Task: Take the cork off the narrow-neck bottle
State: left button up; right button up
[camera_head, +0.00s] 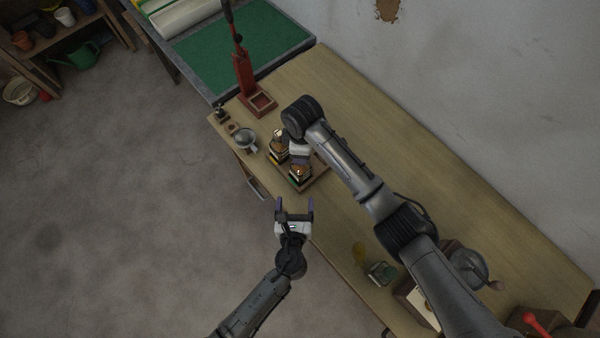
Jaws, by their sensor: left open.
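A small wooden tray (318,182) on the workbench holds dark bottles with brownish tops. One bottle (279,146) stands at the upper left of the tray. Another bottle (299,175) stands nearer the bench's front edge. They are too small to tell which has the narrow neck or where the cork is. My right gripper (300,158) points down over the tray, among the bottles; its fingers are hidden, so whether it holds anything is unclear. My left gripper (294,208) is open and empty, by the bench's front edge, apart from the tray and bottles.
A metal funnel-like cup (245,140) and a red press-like stand (254,92) are left of the tray. A glass jar (382,272) and a grey grinder-like device (467,266) stand to the right. The bench's back (400,150) is clear behind my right arm.

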aim_at(300, 166)
pick_arm(q)
jog(key=shift+m, duration=0.4)
jog(key=x, duration=0.9)
jog(key=d+x, duration=0.1)
jog(key=x, duration=0.4)
jog(key=shift+f, duration=0.1)
jog(key=shift+s, duration=0.1)
